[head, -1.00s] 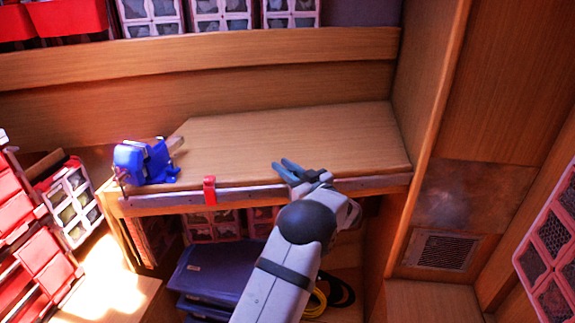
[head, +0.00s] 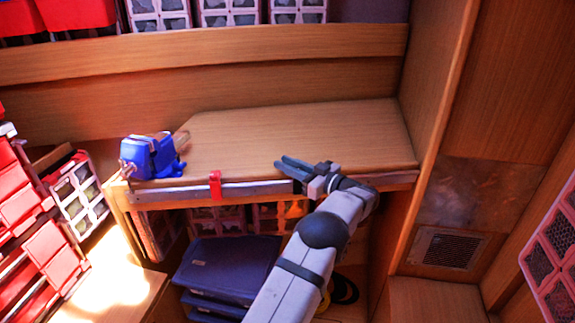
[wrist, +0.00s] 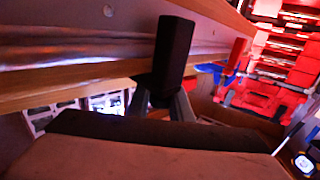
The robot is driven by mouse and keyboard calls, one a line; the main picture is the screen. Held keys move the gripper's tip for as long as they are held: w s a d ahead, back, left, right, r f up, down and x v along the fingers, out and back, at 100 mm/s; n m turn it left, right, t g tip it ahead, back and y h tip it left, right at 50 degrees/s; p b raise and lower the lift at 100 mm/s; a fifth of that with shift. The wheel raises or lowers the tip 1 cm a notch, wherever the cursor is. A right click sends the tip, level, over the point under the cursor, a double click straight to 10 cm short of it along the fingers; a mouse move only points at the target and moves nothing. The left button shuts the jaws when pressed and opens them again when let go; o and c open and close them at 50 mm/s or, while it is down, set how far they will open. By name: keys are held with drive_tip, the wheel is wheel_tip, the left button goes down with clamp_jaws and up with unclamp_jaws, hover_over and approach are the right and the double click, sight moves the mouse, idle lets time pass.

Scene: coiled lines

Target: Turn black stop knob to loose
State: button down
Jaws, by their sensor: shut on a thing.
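The black stop knob (wrist: 173,55) stands upright in the middle of the wrist view, beside the metal rail. My gripper (wrist: 160,100) is shut on it, its grey fingers meeting at the knob's lower part. In the head view my gripper (head: 287,164) is at the counter's front edge, right of the red stop (head: 215,186); the knob cannot be made out there. The red stop also shows in the wrist view (wrist: 234,62), beyond the knob. The knob's foot is hidden by my fingers.
The metal rail (head: 252,190) runs along the front of the wooden counter (head: 345,130). A blue vise (head: 150,157) sits at the counter's left end. Dark stacked cases (head: 225,265) lie below. A wooden side wall (head: 440,110) closes the right. The counter top is mostly clear.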

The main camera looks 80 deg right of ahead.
drive_tip(key=shift+r, duration=0.2)
drive_tip(key=c, duration=1.6)
unclamp_jaws()
drive_tip(key=shift+f, duration=0.1)
wheel_tip(320, 180, up, 10)
drive_tip(key=shift+r+b, duration=0.1)
drive_tip(key=shift+b, duration=1)
drive_tip(key=shift+w, duration=0.1)
